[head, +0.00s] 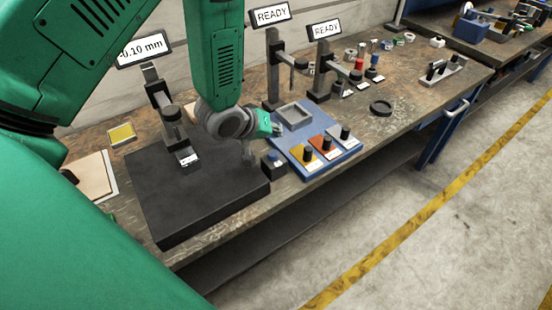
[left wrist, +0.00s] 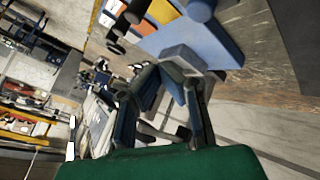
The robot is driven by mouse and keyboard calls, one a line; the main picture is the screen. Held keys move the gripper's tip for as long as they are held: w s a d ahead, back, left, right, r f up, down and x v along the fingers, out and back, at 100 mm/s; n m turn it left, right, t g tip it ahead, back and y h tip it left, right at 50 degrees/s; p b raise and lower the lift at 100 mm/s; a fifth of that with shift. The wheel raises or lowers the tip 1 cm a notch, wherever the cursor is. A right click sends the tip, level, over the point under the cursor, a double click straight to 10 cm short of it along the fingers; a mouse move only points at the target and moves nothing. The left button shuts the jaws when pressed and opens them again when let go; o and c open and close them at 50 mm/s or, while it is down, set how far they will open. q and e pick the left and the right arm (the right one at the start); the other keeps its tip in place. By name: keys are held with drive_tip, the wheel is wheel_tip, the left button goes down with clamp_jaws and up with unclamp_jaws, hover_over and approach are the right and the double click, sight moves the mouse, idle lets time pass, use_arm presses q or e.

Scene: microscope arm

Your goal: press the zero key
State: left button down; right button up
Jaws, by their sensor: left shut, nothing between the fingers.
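A gauge stand (head: 167,110) with a display (head: 144,48) reading -0.10 mm stands on a black plate (head: 215,205). A small piece with a white label (head: 187,158) sits below its arm. A small block with a black top (head: 274,163) stands just right of the plate; I cannot tell for sure which part is the zero key. My right gripper is not in view.
A yellow pad (head: 121,134) lies left of the gauge. The bench front right is mostly clear.

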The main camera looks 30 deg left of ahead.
sight(272, 153)
use_arm(q)
drive_tip(key=f+b, duration=0.1)
drive_tip(key=f, duration=0.1)
drive_tip(key=a+f+b, duration=0.1)
drive_tip(key=f, duration=0.1)
drive_tip(key=shift+w+a+f, duration=0.1)
drive_tip(key=shift+a+f, duration=0.05)
drive_tip(key=shift+f, duration=0.1)
drive_tip(key=shift+a+f+b, duration=0.25)
drive_tip(key=shift+f+b, duration=0.15)
drive_tip(key=shift+f, duration=0.05)
drive_tip(key=shift+d+r, duration=0.15)
drive_tip(key=shift+d, duration=0.55)
drive_tip(key=shift+a, duration=0.6)
drive_tip(key=shift+d, duration=0.45)
drive_tip(key=shift+a+f, duration=0.3)
drive_tip(key=shift+f, duration=0.05)
drive_tip(key=shift+a+f, duration=0.1)
drive_tip(key=shift+a, duration=0.15)
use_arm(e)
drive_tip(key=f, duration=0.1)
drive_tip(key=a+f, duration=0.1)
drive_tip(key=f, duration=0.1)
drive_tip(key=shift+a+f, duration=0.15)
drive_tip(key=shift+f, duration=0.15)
use_arm(q)
drive_tip(key=shift+d, duration=0.3)
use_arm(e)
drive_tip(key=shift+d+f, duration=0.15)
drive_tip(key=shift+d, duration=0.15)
